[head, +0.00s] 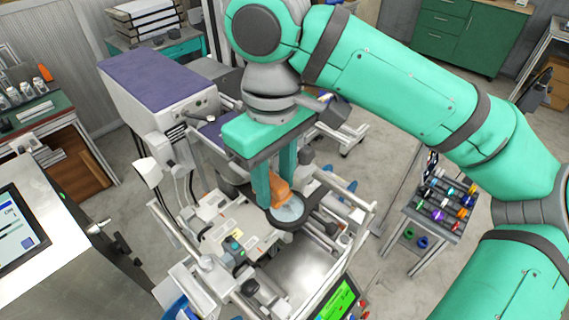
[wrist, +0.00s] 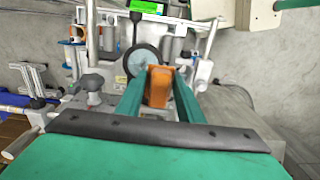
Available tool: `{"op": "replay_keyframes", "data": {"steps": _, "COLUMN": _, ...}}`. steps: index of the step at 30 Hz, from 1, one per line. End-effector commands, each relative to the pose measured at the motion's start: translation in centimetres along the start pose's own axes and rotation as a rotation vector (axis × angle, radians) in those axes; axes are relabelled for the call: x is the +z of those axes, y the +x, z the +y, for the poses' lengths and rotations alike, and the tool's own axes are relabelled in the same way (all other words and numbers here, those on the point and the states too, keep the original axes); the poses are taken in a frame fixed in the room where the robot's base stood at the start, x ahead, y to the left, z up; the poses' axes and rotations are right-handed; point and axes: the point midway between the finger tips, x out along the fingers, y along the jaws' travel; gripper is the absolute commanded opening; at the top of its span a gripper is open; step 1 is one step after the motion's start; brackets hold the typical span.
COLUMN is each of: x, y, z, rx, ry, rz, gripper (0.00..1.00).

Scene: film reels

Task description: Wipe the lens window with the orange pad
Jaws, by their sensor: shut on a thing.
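My gripper (head: 274,190) is shut on the orange pad (head: 280,192), which sits between its two green fingers. The orange pad (wrist: 159,86) also shows between the fingers in the wrist view. The lens window (head: 287,210) is a pale round glass in a dark ring, mounted on the machine. In the wrist view the lens window (wrist: 143,64) lies just beyond the pad. The pad's lower end overlaps the window's edge in both views. I cannot tell whether it touches the glass.
The machine's pale frame (head: 215,215) with rails and knobs surrounds the window. A green screen (head: 338,300) is on its near side. A cart (head: 438,210) with several coloured items stands to the right. A table with a display (head: 18,225) is at the left.

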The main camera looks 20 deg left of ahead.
Motion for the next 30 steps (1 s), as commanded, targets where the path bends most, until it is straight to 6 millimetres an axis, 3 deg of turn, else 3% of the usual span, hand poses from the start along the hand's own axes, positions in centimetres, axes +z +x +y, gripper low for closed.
{"op": "replay_keyframes", "data": {"steps": 11, "x": 0.0, "y": 0.7, "z": 0.0, "rx": 0.0, "ry": 0.001, "rz": 0.0, "gripper": 0.16}}
{"op": "replay_keyframes", "data": {"steps": 30, "x": 0.3, "y": 6.3, "z": 0.3, "rx": -0.001, "ry": 0.009, "rz": -0.001, "gripper": 0.16}}
